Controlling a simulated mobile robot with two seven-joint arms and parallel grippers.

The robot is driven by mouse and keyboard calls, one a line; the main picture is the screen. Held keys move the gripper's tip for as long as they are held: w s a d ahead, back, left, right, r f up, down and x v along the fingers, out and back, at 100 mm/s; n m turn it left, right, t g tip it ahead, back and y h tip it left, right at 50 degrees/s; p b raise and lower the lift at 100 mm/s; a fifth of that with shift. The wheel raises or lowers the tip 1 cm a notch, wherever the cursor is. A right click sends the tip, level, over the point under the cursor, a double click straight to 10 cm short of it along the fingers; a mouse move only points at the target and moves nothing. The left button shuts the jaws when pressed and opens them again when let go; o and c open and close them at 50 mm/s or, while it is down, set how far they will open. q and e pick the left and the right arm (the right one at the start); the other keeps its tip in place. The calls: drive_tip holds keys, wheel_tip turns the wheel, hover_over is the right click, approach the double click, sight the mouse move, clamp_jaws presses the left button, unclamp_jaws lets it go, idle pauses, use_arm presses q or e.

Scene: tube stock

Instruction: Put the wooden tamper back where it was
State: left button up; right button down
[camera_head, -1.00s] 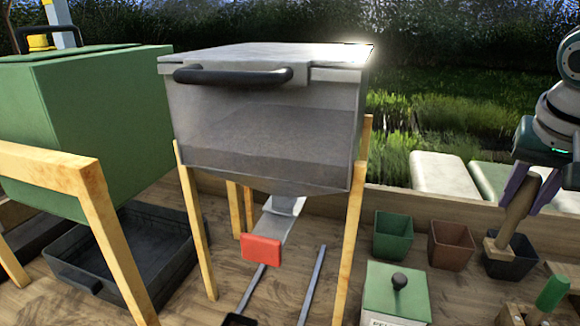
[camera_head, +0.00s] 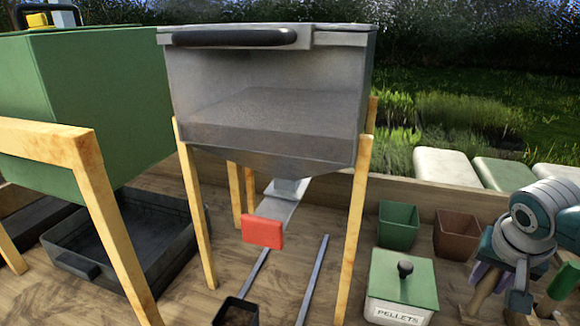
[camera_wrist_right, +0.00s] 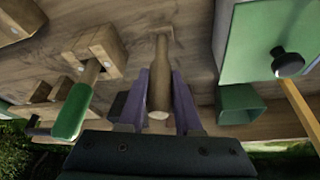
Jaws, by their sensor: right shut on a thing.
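My right gripper (camera_head: 490,280), with purple fingers, is at the right edge of the head view, low over the bench. It is shut on the wooden tamper (camera_head: 478,300), which is partly hidden by my wrist in that view. In the right wrist view the tamper (camera_wrist_right: 160,75) is a pale brown rod between the two fingers (camera_wrist_right: 158,98), its round handle end towards the camera. Its far end is close to the bench top; I cannot tell whether it touches. My left gripper is not in view.
A green-handled tool (camera_wrist_right: 72,110) stands in a wooden holder (camera_wrist_right: 105,45) beside the tamper. The pellets box (camera_head: 403,290), a green pot (camera_head: 398,225) and a brown pot (camera_head: 455,235) stand left of my gripper. A grey hopper (camera_head: 265,90) on wooden legs fills the middle.

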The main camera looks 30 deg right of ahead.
drive_tip(key=shift+f, duration=0.2)
drive_tip(key=shift+f, duration=0.15)
drive_tip(key=c, duration=0.6)
unclamp_jaws()
drive_tip(key=shift+a+r+p, duration=0.1)
drive_tip(key=shift+r+p, duration=0.2)
drive_tip(key=shift+r, duration=0.4)
drive_tip(key=p+v, duration=0.3)
drive_tip(key=v, duration=0.7)
drive_tip(key=s+a+r+n+t+y, duration=0.1)
drive_tip(key=a+n+y, duration=0.1)
drive_tip(key=a+n, duration=0.6)
drive_tip(key=s+a+r+n+t+y, duration=0.1)
drive_tip(key=a+n, duration=0.7)
drive_tip(key=a, duration=1)
drive_tip(key=shift+s+r+y, duration=0.15)
drive_tip(key=shift+r+y, duration=0.6)
drive_tip(key=shift+y, duration=0.05)
